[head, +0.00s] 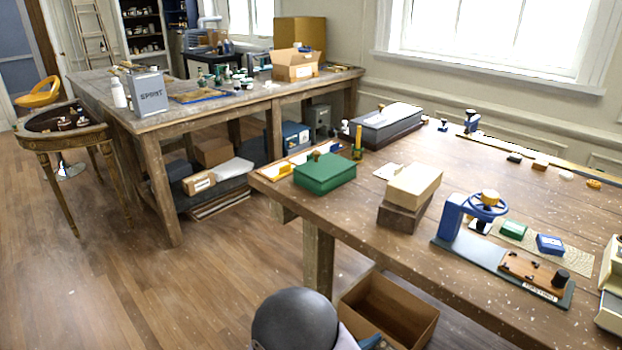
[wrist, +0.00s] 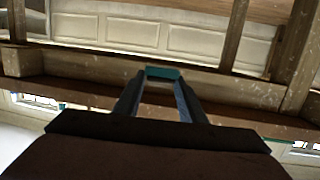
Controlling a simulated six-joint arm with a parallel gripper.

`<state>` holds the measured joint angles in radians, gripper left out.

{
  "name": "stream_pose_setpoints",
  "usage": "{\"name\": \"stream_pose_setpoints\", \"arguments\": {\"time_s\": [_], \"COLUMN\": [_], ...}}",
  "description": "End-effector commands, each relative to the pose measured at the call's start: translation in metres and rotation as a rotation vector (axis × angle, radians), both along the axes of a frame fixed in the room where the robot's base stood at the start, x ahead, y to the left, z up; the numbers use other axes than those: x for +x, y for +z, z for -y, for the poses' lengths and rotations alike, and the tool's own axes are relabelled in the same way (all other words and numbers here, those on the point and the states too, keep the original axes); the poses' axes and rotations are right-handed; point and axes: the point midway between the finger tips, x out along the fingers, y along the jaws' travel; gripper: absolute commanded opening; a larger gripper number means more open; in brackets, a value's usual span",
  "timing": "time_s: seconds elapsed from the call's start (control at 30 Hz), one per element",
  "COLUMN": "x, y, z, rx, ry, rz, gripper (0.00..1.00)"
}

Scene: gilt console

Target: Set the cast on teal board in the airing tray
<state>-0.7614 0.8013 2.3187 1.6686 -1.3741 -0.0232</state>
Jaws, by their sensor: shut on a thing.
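In the wrist view, my gripper (wrist: 161,82) is shut on a small teal piece that spans its fingertips, which I take to be the teal board (wrist: 163,73). It is seen nearly edge-on, and I cannot make out a cast on it. It is held in the air, with a wooden bench frame and pale wall panels behind. In the head view, my gripper and the board cannot be made out. A shallow light tray (head: 278,173) with small orange and green things lies at the near bench's left end, partly behind a green box; I cannot tell whether it is the airing tray.
The green box (head: 325,173), a tan block (head: 414,184) and a blue press (head: 450,215) stand on the near bench (head: 375,225). An open carton (head: 388,310) is on the floor. A gilt console (head: 65,139) bearing small things stands far left. The floor between is clear.

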Motion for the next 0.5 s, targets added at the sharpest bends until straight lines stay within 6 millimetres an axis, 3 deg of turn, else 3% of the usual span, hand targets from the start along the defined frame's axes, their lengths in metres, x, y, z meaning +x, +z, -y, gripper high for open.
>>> {"name": "stream_pose_setpoints", "arguments": {"time_s": [0.03,0.27,0.5], "x": [0.001,0.002,0.002], "y": [0.012,0.037,0.079], "z": [0.0,-0.001,-0.001], "rx": [0.001,0.0,0.0], "ry": [0.001,0.002,0.002], "rz": [0.002,0.0,0.0], "gripper": [0.07,0.07,0.07]}}
